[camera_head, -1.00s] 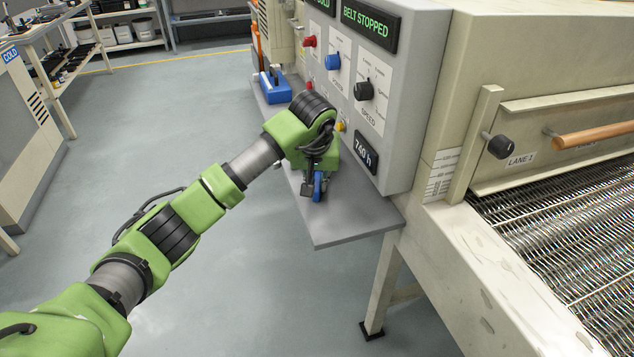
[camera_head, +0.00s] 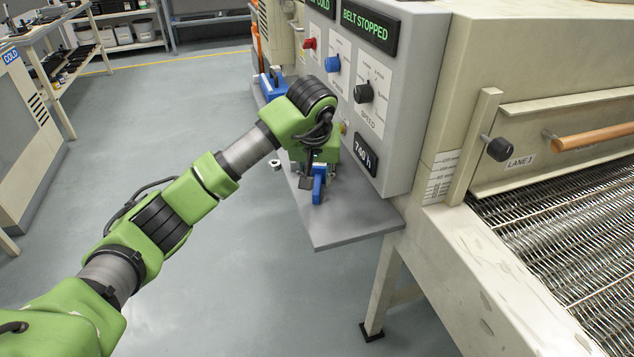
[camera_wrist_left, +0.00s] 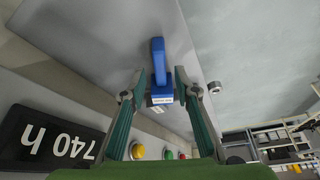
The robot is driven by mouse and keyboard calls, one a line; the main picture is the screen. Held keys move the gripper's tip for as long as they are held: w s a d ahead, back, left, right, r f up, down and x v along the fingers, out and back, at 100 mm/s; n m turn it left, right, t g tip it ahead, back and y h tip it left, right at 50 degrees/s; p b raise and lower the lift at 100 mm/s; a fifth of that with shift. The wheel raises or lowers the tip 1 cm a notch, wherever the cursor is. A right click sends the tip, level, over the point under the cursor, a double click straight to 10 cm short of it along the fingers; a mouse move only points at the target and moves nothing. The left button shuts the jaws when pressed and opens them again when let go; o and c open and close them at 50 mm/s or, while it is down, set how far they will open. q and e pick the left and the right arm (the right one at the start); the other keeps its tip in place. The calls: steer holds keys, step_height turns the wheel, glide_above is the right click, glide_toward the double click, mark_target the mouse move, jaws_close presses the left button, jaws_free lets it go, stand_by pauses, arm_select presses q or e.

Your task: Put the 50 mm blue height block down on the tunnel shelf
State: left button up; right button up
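The blue height block (camera_head: 318,184) rests on the grey tunnel shelf (camera_head: 350,220), below the control panel. In the left wrist view the block (camera_wrist_left: 158,62) has a white label on its near end. My left gripper (camera_head: 312,178) is over the shelf at the block, partly hidden by its own wrist in the head view. In the wrist view its fingers (camera_wrist_left: 158,88) stand apart on both sides of the block's near end, with a gap visible on each side. My right gripper is not in view.
A blue case (camera_head: 270,84) stands at the shelf's far end. The control panel (camera_head: 400,90) with knobs rises close beside the gripper. The conveyor mesh (camera_head: 560,230) is at the right. The shelf's near end is bare, and open floor lies left.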

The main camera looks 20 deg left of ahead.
arm_select(q)
steer(key=v, duration=0.8)
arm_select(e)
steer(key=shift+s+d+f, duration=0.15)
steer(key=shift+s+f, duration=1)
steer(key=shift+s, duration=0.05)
arm_select(q)
steer(key=shift+r, duration=0.1)
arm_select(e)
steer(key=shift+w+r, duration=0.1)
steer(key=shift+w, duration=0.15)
